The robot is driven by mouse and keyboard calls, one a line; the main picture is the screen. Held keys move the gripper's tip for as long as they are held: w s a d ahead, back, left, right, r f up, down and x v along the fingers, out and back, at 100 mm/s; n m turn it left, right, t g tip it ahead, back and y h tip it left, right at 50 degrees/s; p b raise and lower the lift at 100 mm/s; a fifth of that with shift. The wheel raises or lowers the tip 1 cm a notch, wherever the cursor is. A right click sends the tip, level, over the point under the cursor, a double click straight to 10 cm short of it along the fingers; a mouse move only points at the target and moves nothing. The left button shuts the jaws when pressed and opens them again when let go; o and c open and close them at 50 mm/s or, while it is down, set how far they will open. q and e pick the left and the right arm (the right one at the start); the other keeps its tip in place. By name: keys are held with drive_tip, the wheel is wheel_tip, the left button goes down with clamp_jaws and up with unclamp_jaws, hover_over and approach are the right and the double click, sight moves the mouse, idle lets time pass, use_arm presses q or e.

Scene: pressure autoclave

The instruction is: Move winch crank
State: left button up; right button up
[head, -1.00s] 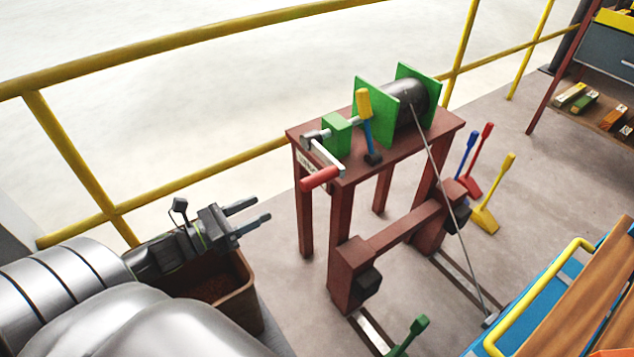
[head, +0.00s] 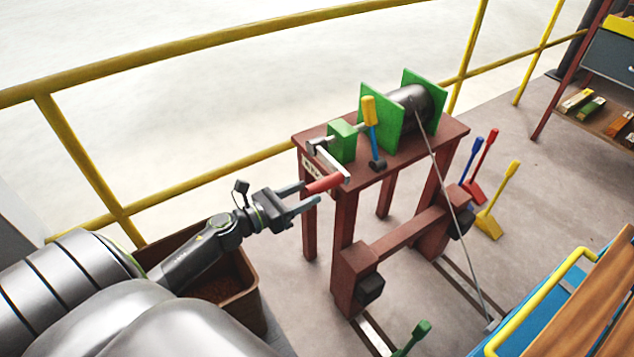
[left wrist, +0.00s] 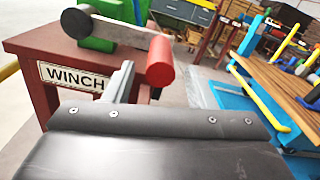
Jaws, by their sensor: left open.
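The winch crank is a grey arm (head: 330,160) with a red handle (head: 323,184), on the near left end of the winch in the head view. The handle also shows in the left wrist view (left wrist: 160,62), just beyond a gripper finger. My left gripper (head: 304,196) is open, its two fingers pointing at the handle's free end. The tips are close to the handle; I cannot tell whether they touch it. The winch has green plates and a dark drum (head: 413,102) on a dark red stand (head: 400,172). My right gripper is not in view.
A lever with a yellow grip (head: 369,110) stands beside the crank. A cable (head: 452,215) runs from the drum down to the right. A yellow railing (head: 200,35) runs behind. A brown open bin (head: 238,300) stands below my left arm. A blue cart (head: 525,310) is at right.

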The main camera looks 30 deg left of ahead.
sight(317, 188)
use_arm(q)
drive_tip(key=shift+p+x, duration=0.5)
drive_tip(key=shift+x, duration=1.65)
clamp_jaws()
